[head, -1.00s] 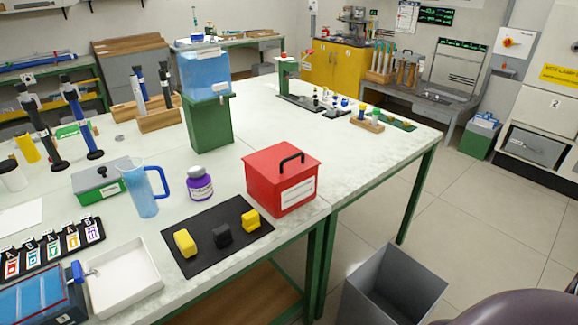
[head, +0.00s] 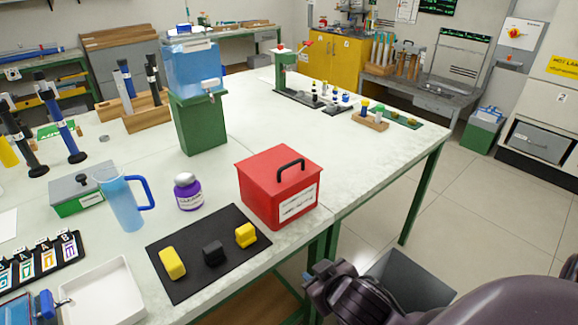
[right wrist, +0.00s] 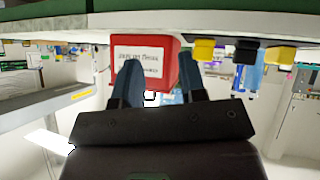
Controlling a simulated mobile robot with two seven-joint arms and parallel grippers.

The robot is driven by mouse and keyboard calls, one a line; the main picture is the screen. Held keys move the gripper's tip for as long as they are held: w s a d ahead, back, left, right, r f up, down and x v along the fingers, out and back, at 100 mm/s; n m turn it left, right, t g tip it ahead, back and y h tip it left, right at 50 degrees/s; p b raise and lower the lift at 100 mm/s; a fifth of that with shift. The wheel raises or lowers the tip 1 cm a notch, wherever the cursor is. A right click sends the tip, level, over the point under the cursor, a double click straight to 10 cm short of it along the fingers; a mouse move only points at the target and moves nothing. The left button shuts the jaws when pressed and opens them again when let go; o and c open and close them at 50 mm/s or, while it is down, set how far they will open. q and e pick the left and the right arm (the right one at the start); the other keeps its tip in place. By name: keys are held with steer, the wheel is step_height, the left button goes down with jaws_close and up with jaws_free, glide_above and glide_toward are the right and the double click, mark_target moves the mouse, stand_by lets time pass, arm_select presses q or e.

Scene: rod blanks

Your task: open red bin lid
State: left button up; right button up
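The red bin (head: 275,195) stands on the white table near its front edge. Its red lid (head: 270,160) is closed, with a black arched handle (head: 290,165) on top and a white label on the front face. My right gripper (head: 312,282) is off the table's front edge, below and in front of the bin, not touching it. In the right wrist view, which looks upside down, the two fingers of the right gripper (right wrist: 160,75) are apart with nothing between them, and the red bin (right wrist: 140,42) shows beyond them. My left gripper is not in view.
A black mat (head: 190,280) with two yellow blocks and a black block lies left of the bin. A purple-labelled jar (head: 188,194) and a blue jug (head: 122,203) stand behind the mat. A grey open container (head: 410,278) is on the floor.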

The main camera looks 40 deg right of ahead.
steer(key=w+a+r+n+t+y, duration=0.2)
steer(key=w+r+t, duration=0.3)
steer(key=w+r, duration=0.25)
steer(key=w+a+r+n+t+y, duration=0.3)
steer(key=w+a+r+n+y, duration=0.3)
steer(key=a+r+n+y, duration=0.4)
steer(key=n+g+h, duration=0.7)
steer(key=g+h, duration=0.2)
steer(key=g, duration=0.7)
glide_toward(289, 164)
steer(key=f, duration=0.2)
steer(key=w+f+b, duration=0.1)
steer(key=f, duration=0.5)
steer(key=shift+w+a+f, duration=0.15)
steer(key=shift+w+f, duration=0.05)
steer(key=shift+w, duration=0.15)
jaws_close()
